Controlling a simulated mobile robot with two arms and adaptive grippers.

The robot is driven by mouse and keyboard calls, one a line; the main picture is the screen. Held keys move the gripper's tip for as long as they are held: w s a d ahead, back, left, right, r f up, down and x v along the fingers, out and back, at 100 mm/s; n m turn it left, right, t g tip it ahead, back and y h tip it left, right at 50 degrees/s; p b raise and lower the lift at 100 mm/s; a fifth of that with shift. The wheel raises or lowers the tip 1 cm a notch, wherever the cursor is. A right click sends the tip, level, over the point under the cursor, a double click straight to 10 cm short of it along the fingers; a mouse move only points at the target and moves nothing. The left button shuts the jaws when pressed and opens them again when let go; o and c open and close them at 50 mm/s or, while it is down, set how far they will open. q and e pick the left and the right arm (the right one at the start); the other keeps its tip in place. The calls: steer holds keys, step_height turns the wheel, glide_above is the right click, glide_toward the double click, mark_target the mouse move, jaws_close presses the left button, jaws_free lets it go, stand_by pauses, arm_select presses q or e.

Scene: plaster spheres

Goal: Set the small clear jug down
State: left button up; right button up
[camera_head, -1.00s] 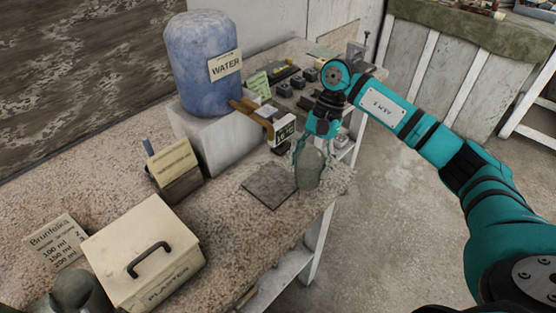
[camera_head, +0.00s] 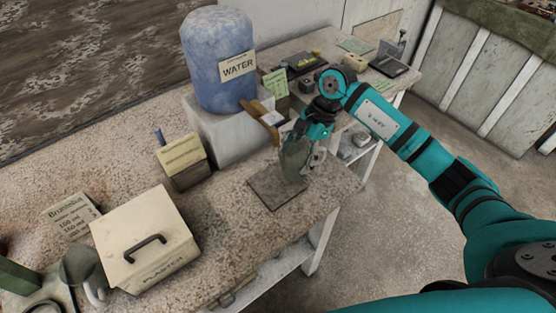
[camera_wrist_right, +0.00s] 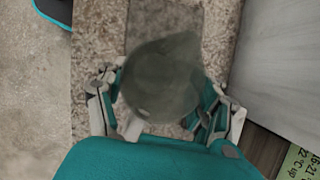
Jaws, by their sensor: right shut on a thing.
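The small clear jug (camera_head: 293,160) is greyish and see-through. My right gripper (camera_head: 303,148) is shut on it, with the fingers on either side of its body. In the right wrist view the jug (camera_wrist_right: 160,78) sits between the two finger sets of the right gripper (camera_wrist_right: 165,105), its spout toward the upper right. In the head view the jug overlaps the back right part of a dark square mat (camera_head: 270,194) on the bench. I cannot tell whether its base touches the mat. My left gripper is not in view.
A blue water container (camera_head: 220,75) stands on a white block (camera_head: 232,140) behind the mat. A wooden tap (camera_head: 262,115) juts from it near my gripper. A plaster box (camera_head: 145,240) and a card holder (camera_head: 183,165) stand to the left. The bench's front edge is close by.

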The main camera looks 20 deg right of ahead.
steer(key=shift+s+a, duration=0.1)
steer(key=shift+a, duration=0.6)
steer(key=a, duration=0.1)
steer(key=a+p, duration=0.1)
steer(key=a, duration=0.1)
steer(key=a+p, duration=0.1)
steer(key=shift+s+a+r, duration=0.15)
steer(key=shift+s+r, duration=0.05)
steer(key=shift+s, duration=0.05)
steer(key=shift+f+p, duration=0.35)
steer(key=shift+f, duration=0.55)
steer(key=shift+f, duration=0.1)
steer(key=shift+f, duration=0.1)
steer(key=o, duration=1.3)
